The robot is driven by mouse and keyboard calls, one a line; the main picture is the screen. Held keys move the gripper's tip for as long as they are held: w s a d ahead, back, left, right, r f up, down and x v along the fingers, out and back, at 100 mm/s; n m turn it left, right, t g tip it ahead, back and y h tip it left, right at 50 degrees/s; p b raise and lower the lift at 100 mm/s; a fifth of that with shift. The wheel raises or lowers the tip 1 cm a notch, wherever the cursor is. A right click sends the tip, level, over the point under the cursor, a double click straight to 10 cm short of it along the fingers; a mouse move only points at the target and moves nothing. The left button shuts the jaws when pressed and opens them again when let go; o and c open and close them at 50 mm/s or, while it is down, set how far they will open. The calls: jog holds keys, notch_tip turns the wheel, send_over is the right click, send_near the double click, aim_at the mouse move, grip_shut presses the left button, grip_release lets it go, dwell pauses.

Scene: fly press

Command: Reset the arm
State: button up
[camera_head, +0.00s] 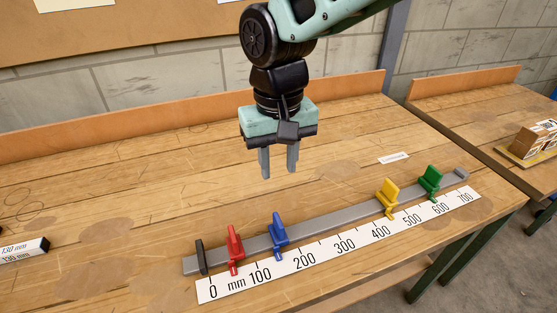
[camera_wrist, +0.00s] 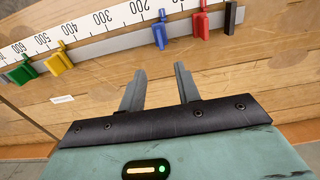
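My gripper (camera_head: 279,162) hangs above the wooden workbench, fingers pointing down and apart, with nothing between them. It also shows in the wrist view (camera_wrist: 159,85), open and empty. Below and in front of it lies a grey rail (camera_head: 335,217) with a black end piece (camera_head: 201,257) at its left end. A red slider (camera_head: 235,245) and a blue slider (camera_head: 278,232) sit on the left part of the rail. A yellow slider (camera_head: 388,196) and a green slider (camera_head: 431,182) sit on the right part. My gripper touches none of them.
A white millimetre scale (camera_head: 345,244) runs along the front of the rail. A block marked 130 mm (camera_head: 24,250) lies at the left. A small white label (camera_head: 393,158) lies behind the rail. An orange back board (camera_head: 180,106) edges the bench. A second bench with boxes (camera_head: 533,138) stands right.

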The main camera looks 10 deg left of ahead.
dwell(0.3)
jog(key=s+d, duration=0.7)
jog(key=d, duration=0.5)
jog(key=s+d+f, duration=0.1)
jog(key=s+d, duration=0.7)
jog(key=d, duration=0.4)
jog(key=shift+s+d+n+y, duration=0.15)
jog(key=shift+s+n+y, duration=0.15)
jog(key=shift+n, duration=0.1)
